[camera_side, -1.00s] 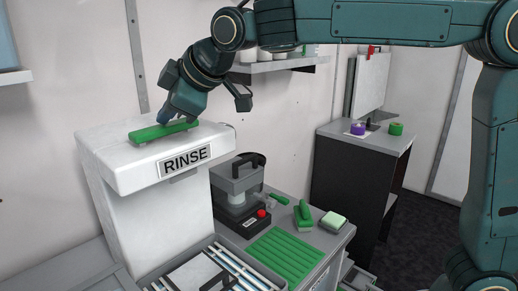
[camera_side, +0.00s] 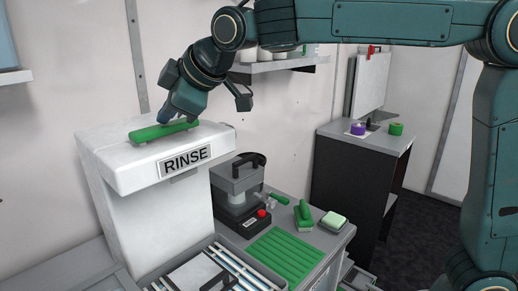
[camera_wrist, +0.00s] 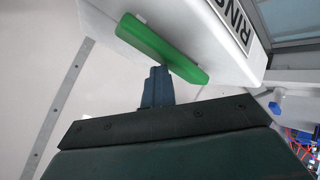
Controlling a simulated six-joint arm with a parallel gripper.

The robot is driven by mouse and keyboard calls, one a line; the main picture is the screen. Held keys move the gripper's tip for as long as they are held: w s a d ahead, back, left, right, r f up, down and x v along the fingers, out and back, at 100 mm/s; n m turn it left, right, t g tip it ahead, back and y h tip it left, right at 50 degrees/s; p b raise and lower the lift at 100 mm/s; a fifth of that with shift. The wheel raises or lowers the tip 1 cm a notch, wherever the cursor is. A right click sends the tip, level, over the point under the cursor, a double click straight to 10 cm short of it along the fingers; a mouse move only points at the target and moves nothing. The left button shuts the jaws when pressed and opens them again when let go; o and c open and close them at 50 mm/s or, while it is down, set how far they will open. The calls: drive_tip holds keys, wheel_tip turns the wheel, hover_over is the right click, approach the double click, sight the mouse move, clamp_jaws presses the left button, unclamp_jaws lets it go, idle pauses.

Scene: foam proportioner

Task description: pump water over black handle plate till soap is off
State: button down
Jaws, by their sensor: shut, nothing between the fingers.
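The white rinse unit (camera_side: 130,170) with its RINSE label stands at the left in the side view. A green bar (camera_side: 150,134) lies along its top; it also shows in the wrist view (camera_wrist: 160,47). My gripper (camera_side: 166,119) is shut, empty, with its blue fingertips at the bar, seeming to touch it; the wrist view shows the closed fingers (camera_wrist: 157,75) against the bar's edge. A pale plate with a black handle (camera_side: 196,273) lies on the rack below the unit, partly cut off by the lower frame edge. Soap or water on it cannot be made out.
A grey and black machine (camera_side: 238,185) with a red button stands right of the unit. A green ribbed mat (camera_side: 275,255), a green brush (camera_side: 303,216) and a sponge (camera_side: 333,221) lie nearby. A shelf (camera_side: 275,66) hangs behind my arm.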

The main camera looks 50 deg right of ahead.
drive_tip(key=shift+s+r+g, duration=0.2)
drive_tip(key=shift+r+g, duration=0.2)
drive_tip(key=shift+r, duration=0.95)
drive_tip(key=shift+d, duration=0.1)
drive_tip(key=shift+s+d+r, duration=0.1)
drive_tip(key=shift+s+d, duration=0.1)
drive_tip(key=shift+d, duration=0.15)
drive_tip(key=s+d+f+m+g+h, duration=0.1)
drive_tip(key=s+d+f+m, duration=0.15)
drive_tip(key=s+d, duration=0.45)
drive_tip(key=s+d+f+m, duration=0.2)
drive_tip(key=s+d+m, duration=0.1)
drive_tip(key=s+d, duration=0.35)
drive_tip(key=s+d+f+m+g, duration=0.1)
drive_tip(key=s+d+f+m, duration=0.1)
drive_tip(key=s+f, duration=0.4)
drive_tip(key=s+d+f+m+g+h, duration=0.1)
drive_tip(key=s+d+f+m, duration=0.2)
drive_tip(key=s, duration=0.8)
wheel_tip(320, 180, down, 3)
drive_tip(key=shift+s+d+r+m, duration=0.15)
drive_tip(key=shift+s+d+m, duration=0.25)
drive_tip(key=shift+d, duration=0.5)
